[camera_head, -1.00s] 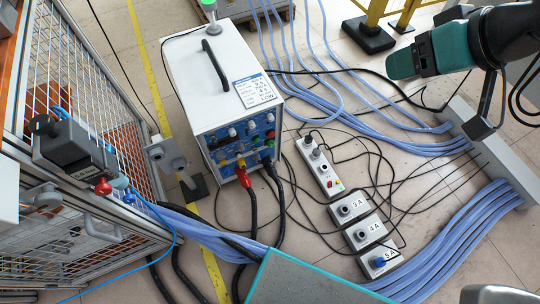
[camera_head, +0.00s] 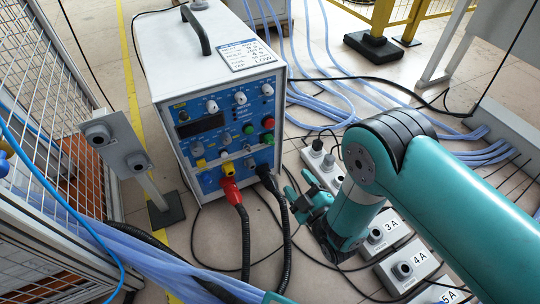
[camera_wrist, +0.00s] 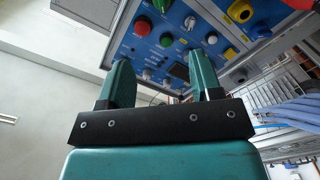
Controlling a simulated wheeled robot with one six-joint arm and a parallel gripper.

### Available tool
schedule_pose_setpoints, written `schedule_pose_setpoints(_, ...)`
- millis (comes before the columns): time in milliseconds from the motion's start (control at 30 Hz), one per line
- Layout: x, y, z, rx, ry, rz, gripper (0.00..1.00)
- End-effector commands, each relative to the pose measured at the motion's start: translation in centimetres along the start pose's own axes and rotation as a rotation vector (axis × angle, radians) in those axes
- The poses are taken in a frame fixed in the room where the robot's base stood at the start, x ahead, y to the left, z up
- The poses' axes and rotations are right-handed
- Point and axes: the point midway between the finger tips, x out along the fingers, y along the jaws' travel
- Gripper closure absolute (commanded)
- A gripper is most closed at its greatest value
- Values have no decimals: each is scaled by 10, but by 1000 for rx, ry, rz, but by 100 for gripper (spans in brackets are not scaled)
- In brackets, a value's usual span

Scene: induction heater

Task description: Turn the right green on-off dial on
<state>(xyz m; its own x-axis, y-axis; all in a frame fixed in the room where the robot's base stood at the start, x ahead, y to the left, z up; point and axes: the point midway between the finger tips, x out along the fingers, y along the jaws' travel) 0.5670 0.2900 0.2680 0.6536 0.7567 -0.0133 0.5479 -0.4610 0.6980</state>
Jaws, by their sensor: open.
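The induction heater (camera_head: 170,65) is a white box with a blue front panel of knobs, lamps and plugs. The right green dial (camera_head: 268,139) sits at the panel's right side, below a red knob (camera_head: 268,122). The left green dial (camera_head: 248,129) is just left of it. My gripper (camera_head: 298,186) is open and empty, below and to the right of the green dials, apart from the panel. In the wrist view its two teal fingers (camera_wrist: 162,82) point towards the panel. Green knobs (camera_wrist: 190,22) show beyond them; I cannot tell which is the right dial there.
A red plug (camera_head: 230,190) and black cables hang from the panel's lower front. Labelled socket boxes (camera_head: 390,232) and blue hoses (camera_head: 310,95) lie on the floor to the right. A mesh fence (camera_head: 60,130) and a grey post box (camera_head: 115,140) stand at the left.

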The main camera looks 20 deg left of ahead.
Motion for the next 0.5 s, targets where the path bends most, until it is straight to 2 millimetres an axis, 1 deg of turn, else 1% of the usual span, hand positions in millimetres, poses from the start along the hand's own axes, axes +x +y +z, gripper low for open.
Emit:
schedule_pose_setpoints(33,0,-6,4,-7,11,4,41)
schedule_pose_setpoints(167,11,-7,3,-14,20,9,41)
schedule_pose_setpoints(267,29,-7,3,-13,20,10,41)
schedule_pose_setpoints(500,84,-9,4,-14,20,9,41)
